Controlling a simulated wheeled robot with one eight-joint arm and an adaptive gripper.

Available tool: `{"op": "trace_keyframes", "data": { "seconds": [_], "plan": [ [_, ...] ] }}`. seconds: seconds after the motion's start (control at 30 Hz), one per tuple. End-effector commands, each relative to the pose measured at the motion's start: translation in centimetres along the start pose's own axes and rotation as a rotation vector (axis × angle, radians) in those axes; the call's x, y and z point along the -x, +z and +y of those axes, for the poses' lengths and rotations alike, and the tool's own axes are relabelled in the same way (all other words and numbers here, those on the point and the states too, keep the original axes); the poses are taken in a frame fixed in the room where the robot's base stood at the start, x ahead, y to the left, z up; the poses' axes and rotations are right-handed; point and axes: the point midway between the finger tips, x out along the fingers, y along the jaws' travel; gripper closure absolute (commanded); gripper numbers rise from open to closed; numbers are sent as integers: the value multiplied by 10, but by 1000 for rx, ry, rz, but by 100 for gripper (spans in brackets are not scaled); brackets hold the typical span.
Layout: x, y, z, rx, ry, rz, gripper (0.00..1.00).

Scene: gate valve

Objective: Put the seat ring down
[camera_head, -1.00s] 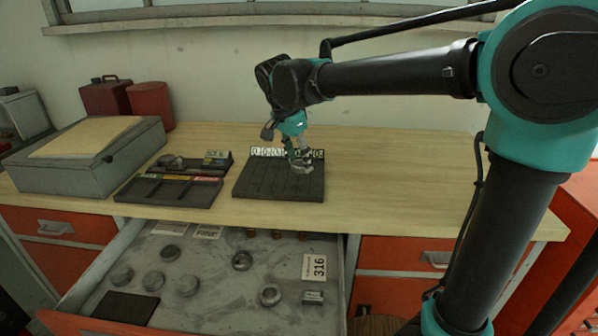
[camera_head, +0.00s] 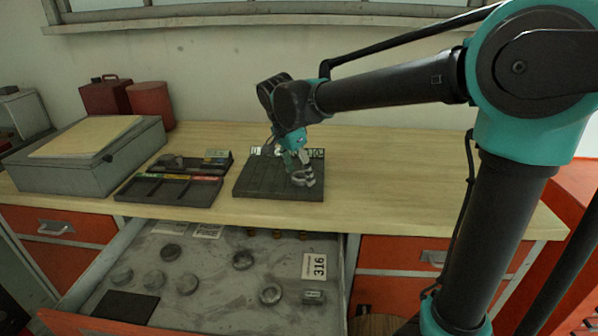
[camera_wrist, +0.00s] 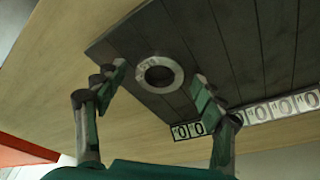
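The seat ring (camera_wrist: 160,90) is a pale grey metal ring with a dark round hole. In the wrist view it appears to lie flat on the dark grooved board (camera_wrist: 235,50), near the board's edge. My gripper (camera_wrist: 158,78) is open, with one finger on each side of the ring and a visible gap on both sides. In the head view my gripper (camera_head: 302,178) is low over the right part of the board (camera_head: 262,180). The ring is hard to separate from the fingertips there.
Number cards (camera_wrist: 190,130) line one edge of the board. A dark divided tray (camera_head: 172,190) stands left of the board, with a grey case (camera_head: 75,168) beyond. Below, an open drawer holds several metal rings (camera_head: 270,295) and a 316 card (camera_head: 314,266). Bare bench (camera_head: 400,190) lies right.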

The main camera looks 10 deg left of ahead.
Motion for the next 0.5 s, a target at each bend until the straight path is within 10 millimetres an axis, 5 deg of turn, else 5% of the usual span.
{"op": "trace_keyframes", "data": {
  "seconds": [0.27, 0.5],
  "plan": [
    [3, -1, 0, 0, 0, 0, 31],
    [38, 0, 0, 1, 0, 0, 31]
  ]
}}
